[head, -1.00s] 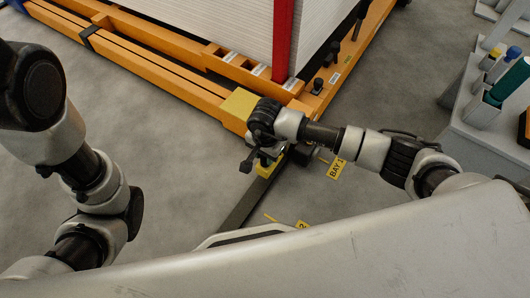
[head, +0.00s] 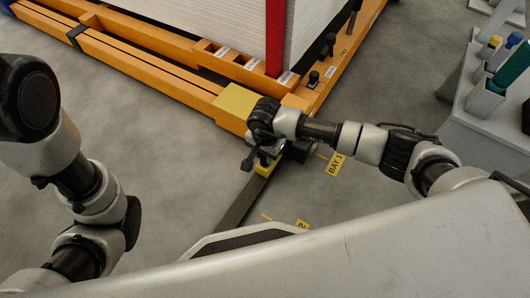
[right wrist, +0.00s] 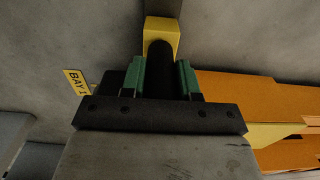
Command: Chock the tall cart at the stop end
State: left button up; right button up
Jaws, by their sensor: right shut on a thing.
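My right gripper (head: 262,160) is low over the dark floor rail (head: 238,203), by the near corner of the orange cart. In the right wrist view its green-padded fingers (right wrist: 160,82) are shut on the black grip (right wrist: 159,62) of a yellow chock (right wrist: 163,27). The chock shows partly in the head view (head: 264,170), at the rail; whether it touches the cart is hidden.
A yellow BAY 1 label (head: 335,163) lies on the floor right of the gripper. A grey stand with a holder (head: 487,100) of coloured items is at the right. The grey floor left of the rail is clear.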

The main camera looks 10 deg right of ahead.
jog(key=shift+f, duration=0.25)
jog(key=o, duration=1)
